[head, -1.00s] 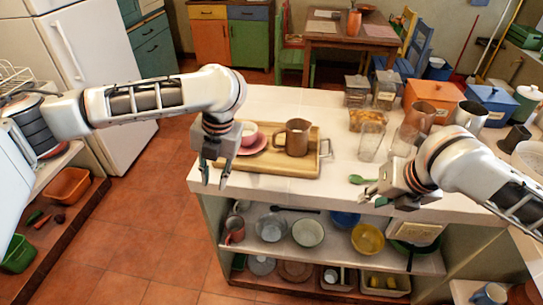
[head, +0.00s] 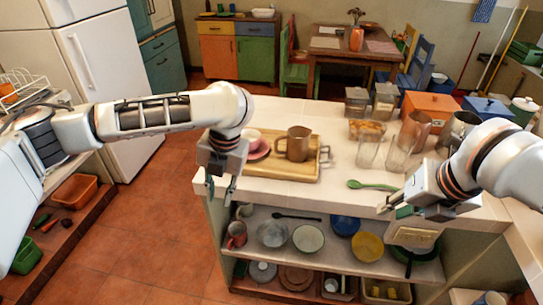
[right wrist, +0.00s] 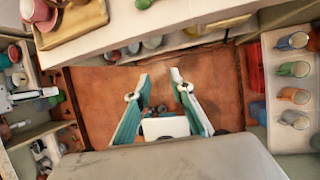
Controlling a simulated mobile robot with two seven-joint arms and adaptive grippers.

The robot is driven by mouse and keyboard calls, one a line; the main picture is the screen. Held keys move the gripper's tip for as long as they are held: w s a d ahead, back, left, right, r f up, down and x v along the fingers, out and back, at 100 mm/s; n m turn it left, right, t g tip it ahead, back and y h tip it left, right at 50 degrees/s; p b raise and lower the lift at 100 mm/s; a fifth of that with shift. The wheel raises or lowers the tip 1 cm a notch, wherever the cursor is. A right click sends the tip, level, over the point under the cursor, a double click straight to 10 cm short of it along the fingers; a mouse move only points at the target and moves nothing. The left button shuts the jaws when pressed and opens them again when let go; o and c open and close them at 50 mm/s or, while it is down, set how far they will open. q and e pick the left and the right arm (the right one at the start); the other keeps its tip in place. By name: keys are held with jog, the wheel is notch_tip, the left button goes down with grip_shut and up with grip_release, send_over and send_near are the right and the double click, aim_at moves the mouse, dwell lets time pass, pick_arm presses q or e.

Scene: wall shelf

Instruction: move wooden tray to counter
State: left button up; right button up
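The wooden tray (head: 295,174) lies flat on the white counter (head: 350,171), near its left front corner, with a metal handle on its right end. A brown mug (head: 298,145) and a pink cup (head: 253,139) on a pink saucer stand on it. My left gripper (head: 221,189) points down, open and empty, in front of the counter's left front corner; its wrist hides the tray's left end. My right gripper (head: 390,210) is open and empty at the counter's front edge, right of the tray. In the right wrist view its fingers (right wrist: 160,84) are spread, with the tray (right wrist: 78,28) at upper left.
A green spoon (head: 372,185) and glass jugs (head: 400,155) stand or lie right of the tray. Orange (head: 430,108) and blue boxes are behind. Bowls fill the shelf below, including a yellow one (head: 367,246). Open floor (head: 165,225) lies left of the counter.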

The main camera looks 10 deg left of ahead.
jog(key=v, duration=0.5)
jog(key=shift+w, duration=0.1)
